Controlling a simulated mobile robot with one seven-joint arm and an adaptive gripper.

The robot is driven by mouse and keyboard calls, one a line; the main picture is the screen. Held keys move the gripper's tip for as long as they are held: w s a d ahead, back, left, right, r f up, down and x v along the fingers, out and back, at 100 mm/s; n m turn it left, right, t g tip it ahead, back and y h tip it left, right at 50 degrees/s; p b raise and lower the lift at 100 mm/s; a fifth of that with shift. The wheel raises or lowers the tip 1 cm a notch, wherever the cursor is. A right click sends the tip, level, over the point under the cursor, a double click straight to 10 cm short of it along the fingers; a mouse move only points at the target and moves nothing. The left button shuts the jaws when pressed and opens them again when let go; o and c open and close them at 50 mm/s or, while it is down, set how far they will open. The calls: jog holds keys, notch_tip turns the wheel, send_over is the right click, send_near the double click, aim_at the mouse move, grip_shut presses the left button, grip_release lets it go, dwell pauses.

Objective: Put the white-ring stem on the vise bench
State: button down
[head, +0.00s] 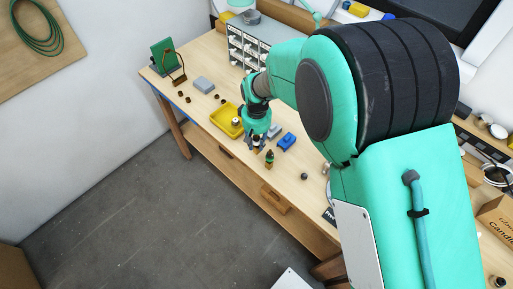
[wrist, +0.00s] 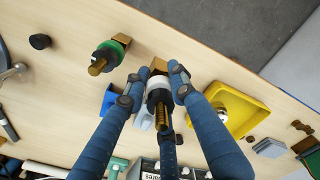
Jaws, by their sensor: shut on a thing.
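My gripper (wrist: 154,90) is shut on the white-ring stem (wrist: 158,84), a dark stem with a white ring and a brass threaded end, in the middle of the wrist view. In the head view my gripper (head: 256,142) is low over the front half of the workbench, beside the yellow tray. A small blue fixture (head: 287,141), perhaps the vise, is just right of it. It shows partly in the wrist view (wrist: 109,100), behind a finger. I cannot tell whether the stem touches the bench top.
A green-ring stem (head: 269,159) stands in front of the gripper, close by; it also shows in the wrist view (wrist: 105,58). The yellow tray (wrist: 262,119) holds a pale round part. A grey-blue piece (head: 275,130) lies behind the gripper. The bench top toward the front right is mostly clear.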

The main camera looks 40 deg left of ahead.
aim_at(256, 148)
jog(key=shift+f, duration=1.85)
jog(key=shift+f, duration=0.15)
jog(key=c, duration=1.5)
grip_release()
jog(key=shift+o, duration=0.2)
notch_tip(256, 148, up, 12)
jog(key=shift+d+r, duration=0.1)
jog(key=shift+r, duration=0.05)
